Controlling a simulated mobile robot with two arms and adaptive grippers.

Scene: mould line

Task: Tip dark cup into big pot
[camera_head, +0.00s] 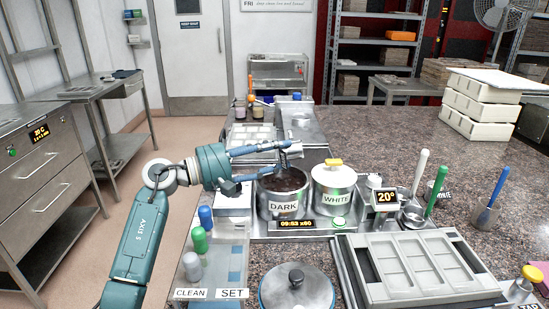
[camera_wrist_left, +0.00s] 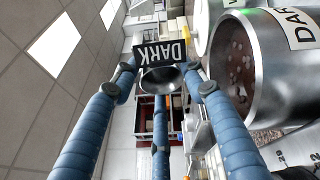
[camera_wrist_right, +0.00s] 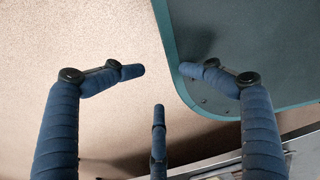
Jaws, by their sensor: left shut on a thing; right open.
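The big metal pot (camera_head: 282,208) labelled DARK stands open on the counter, with dark brown contents showing inside. It also shows at the right of the left wrist view (camera_wrist_left: 225,68). My left gripper (camera_head: 283,158) is at the pot's far left, above its rim. It is shut on the dark cup, a small metal cup (camera_wrist_left: 161,80) with a black DARK label. The cup's mouth shows in the left wrist view; what is inside it I cannot tell. My right gripper (camera_wrist_right: 160,72) is open and empty, seen only in its own wrist view.
A lidded pot (camera_head: 334,198) labelled WHITE stands right of the DARK pot. A grey mould (camera_head: 420,262) lies front right. A round dark-knobbed lid (camera_head: 297,290) is at the front. Bottles (camera_head: 199,240) stand on the left.

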